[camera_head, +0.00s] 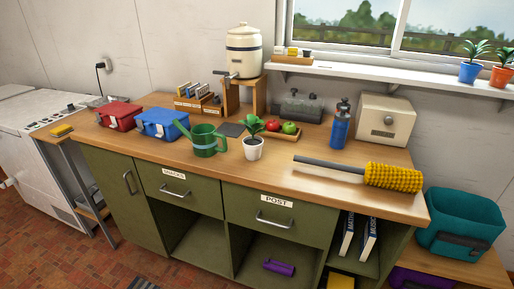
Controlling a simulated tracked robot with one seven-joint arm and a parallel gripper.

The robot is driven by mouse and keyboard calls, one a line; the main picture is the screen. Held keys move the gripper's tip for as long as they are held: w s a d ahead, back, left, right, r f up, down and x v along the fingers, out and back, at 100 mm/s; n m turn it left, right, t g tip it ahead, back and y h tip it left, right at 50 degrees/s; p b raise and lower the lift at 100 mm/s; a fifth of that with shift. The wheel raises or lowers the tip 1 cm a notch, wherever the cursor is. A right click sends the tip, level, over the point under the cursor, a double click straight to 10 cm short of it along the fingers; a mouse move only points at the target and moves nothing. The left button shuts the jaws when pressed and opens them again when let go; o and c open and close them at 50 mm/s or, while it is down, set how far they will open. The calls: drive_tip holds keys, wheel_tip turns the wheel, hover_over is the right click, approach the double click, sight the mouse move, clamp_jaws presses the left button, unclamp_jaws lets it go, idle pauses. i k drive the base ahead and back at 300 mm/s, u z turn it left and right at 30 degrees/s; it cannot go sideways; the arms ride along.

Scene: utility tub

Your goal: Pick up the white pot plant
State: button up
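The white pot plant (253,147) stands upright on the wooden counter, near its front edge and close to the middle of the view. It is a small white pot with green leaves on top. A green watering can (204,140) stands just to its left. A tray with a red and a green apple is right behind it. My gripper is not in view.
A yellow duster with a grey handle (392,177) lies on the counter to the right. A blue bottle (340,127) and a cream box (385,120) stand behind it. Red (119,116) and blue (161,123) boxes sit at left. A teal tub (462,212) stands at lower right.

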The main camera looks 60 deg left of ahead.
sight(253, 145)
drive_tip(key=u, duration=1.6)
drive_tip(key=i, duration=0.8)
drive_tip(key=u, duration=0.2)
